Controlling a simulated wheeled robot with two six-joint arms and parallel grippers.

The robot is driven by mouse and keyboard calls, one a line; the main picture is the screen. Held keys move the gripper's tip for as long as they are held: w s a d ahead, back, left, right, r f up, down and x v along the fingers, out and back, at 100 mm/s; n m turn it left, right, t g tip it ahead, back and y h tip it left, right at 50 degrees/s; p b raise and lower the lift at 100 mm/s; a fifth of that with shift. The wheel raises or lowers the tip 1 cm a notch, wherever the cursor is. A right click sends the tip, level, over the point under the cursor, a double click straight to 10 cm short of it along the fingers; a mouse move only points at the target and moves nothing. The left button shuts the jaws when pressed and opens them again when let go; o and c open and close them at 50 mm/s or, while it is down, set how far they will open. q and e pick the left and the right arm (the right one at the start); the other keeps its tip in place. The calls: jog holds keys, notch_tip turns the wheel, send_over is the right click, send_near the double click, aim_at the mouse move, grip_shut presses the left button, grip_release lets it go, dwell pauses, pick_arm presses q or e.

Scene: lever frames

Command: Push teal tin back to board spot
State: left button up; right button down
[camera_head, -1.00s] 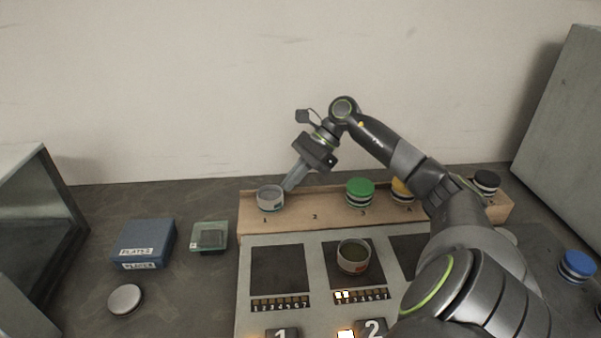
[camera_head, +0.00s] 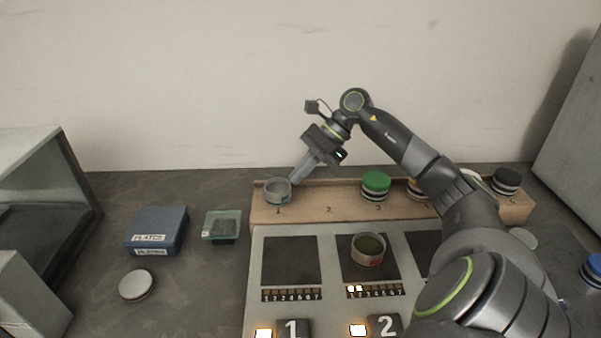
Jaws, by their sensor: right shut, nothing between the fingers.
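The teal tin (camera_head: 278,192), an open-topped grey tin with a teal band, stands upright at the left end of the wooden board (camera_head: 316,211), just behind the number 1. My right gripper (camera_head: 295,181) is shut and empty. Its fingertips slant down to the tin's right rear side, very close to it; I cannot tell whether they touch. My left gripper is not in view.
Green (camera_head: 375,185), yellow and black (camera_head: 506,181) tins stand farther right on the board; my right arm partly hides the yellow one. Another open tin (camera_head: 368,250) sits on the panel's dark square. A blue box (camera_head: 157,230) lies left. Number 2's spot is bare.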

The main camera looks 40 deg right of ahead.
jog(key=v, duration=1.7)
jog(key=shift+r+b, duration=0.15)
jog(key=shift+b, duration=0.25)
